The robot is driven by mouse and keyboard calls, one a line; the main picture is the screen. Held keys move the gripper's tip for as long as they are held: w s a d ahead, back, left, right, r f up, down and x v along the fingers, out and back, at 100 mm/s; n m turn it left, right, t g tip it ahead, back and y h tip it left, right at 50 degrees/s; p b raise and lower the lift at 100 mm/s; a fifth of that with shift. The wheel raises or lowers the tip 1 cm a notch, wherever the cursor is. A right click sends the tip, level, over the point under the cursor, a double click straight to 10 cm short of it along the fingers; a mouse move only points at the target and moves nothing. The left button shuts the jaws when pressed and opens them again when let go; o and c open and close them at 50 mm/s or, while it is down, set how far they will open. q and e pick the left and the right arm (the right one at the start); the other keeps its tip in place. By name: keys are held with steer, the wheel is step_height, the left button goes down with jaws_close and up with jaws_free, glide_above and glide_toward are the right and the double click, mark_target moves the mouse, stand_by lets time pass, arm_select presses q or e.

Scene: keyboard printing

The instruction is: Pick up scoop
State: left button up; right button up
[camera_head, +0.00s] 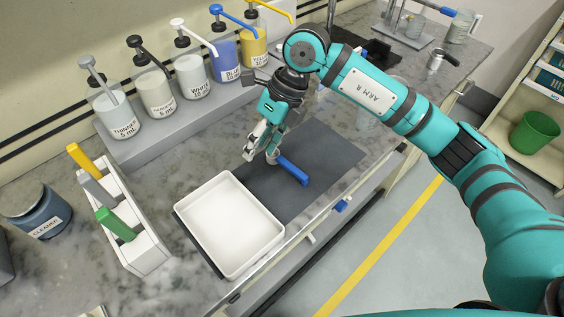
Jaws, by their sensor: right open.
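The scoop (292,170) lies on the dark grey mat with its blue handle pointing to the lower right. Its small metal end lies at the left end of the handle, close to my gripper's fingertips. My right gripper (260,152) is open and points down just to the left of the scoop's metal end. Whether a finger touches the scoop, I cannot tell. My left gripper is not in view.
Several pump bottles (192,77) stand on a grey riser behind. A white rack (148,252) with coloured-handled tools and a cleaner jar (38,212) are at left. The mat's right part is clear.

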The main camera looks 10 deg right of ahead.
steer(key=w+d+r+m+t+h, duration=0.1)
steer(key=w+d+r+h, duration=0.2)
steer(key=d, duration=0.6)
steer(key=h+p, duration=0.2)
steer(key=p, duration=0.2)
glide_toward(296, 170)
steer(key=f, duration=0.2)
steer(key=d+f, duration=0.1)
steer(key=f, duration=0.2)
steer(key=shift+w+d+f, duration=0.1)
steer(key=f+p, duration=0.1)
steer(key=f, duration=0.2)
steer(key=a+f+p, duration=0.1)
steer(key=shift+f+p, duration=0.3)
steer(key=shift+f, duration=0.4)
steer(key=shift+d, duration=0.1)
jaws_close()
